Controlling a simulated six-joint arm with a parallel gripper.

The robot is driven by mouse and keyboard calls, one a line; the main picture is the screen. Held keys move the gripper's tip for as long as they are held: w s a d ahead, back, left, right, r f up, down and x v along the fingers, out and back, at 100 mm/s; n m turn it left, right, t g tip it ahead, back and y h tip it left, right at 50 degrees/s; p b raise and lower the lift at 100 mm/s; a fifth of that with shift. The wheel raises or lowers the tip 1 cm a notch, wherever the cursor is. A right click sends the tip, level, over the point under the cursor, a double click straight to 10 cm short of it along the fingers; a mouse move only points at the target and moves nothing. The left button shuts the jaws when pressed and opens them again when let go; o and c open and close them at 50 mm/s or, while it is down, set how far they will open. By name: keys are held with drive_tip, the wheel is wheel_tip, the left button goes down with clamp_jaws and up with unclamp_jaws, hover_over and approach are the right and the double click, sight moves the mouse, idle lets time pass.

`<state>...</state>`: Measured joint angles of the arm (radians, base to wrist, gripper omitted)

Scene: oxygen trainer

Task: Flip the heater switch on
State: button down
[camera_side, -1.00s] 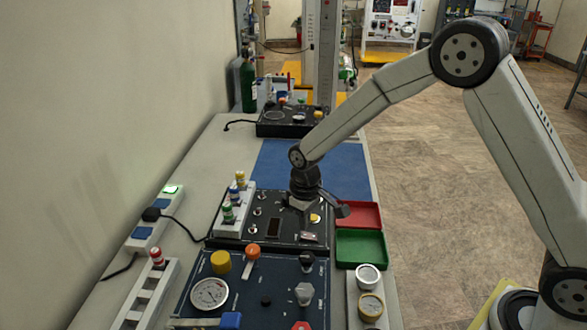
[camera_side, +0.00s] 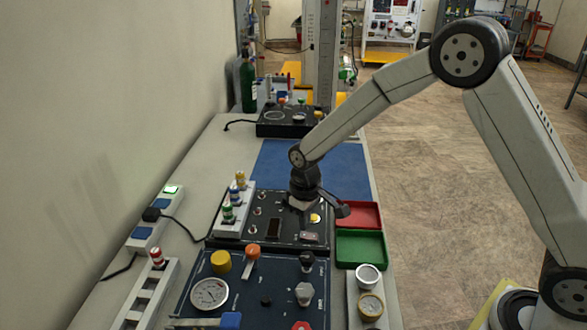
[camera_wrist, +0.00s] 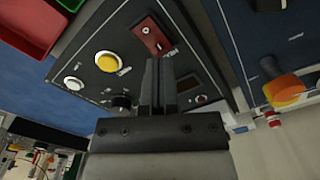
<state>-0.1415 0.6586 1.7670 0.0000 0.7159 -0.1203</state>
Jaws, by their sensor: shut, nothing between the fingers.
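A black control panel (camera_side: 249,232) lies on the bench. In the wrist view its face (camera_wrist: 125,20) shows a red rectangular switch (camera_wrist: 148,36) at the top edge, with a small label too blurred to read. In the side view this switch seems to be the small reddish one (camera_side: 309,236) near the panel's front right. I cannot confirm from the lettering that it is the heater switch. My gripper (camera_wrist: 160,62) is shut and empty over the panel, fingertips just below the red switch in the wrist view. Whether they touch the panel is unclear. In the side view the fingertips are hard to make out.
A yellow button (camera_wrist: 108,61), a white button (camera_wrist: 73,83) and a dark knob (camera_wrist: 121,101) sit beside the fingers. A red tray (camera_side: 366,206) and a green tray (camera_side: 361,265) flank the panel. A gauge panel (camera_side: 275,270) lies in front. The blue mat (camera_side: 275,158) behind is clear.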

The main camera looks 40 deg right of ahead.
sight(304, 235)
drive_tip(key=shift+f, duration=1.25)
idle(1.1)
drive_tip(key=shift+r, duration=3.55)
drive_tip(key=shift+s, duration=0.1)
drive_tip(key=shift+s+d+r, duration=0.2)
drive_tip(key=shift+s+d, duration=0.15)
drive_tip(key=shift+s, duration=0.15)
drive_tip(key=s+d+m+t, duration=0.1)
drive_tip(key=s+d, duration=0.2)
drive_tip(key=s, duration=0.5)
drive_tip(key=s+d+m+t, duration=0.1)
drive_tip(key=s+d+m, duration=0.1)
drive_tip(key=s, duration=0.6)
drive_tip(key=shift+s+d+r+t, duration=0.3)
drive_tip(key=shift+d+r, duration=0.05)
drive_tip(key=shift+d, duration=0.05)
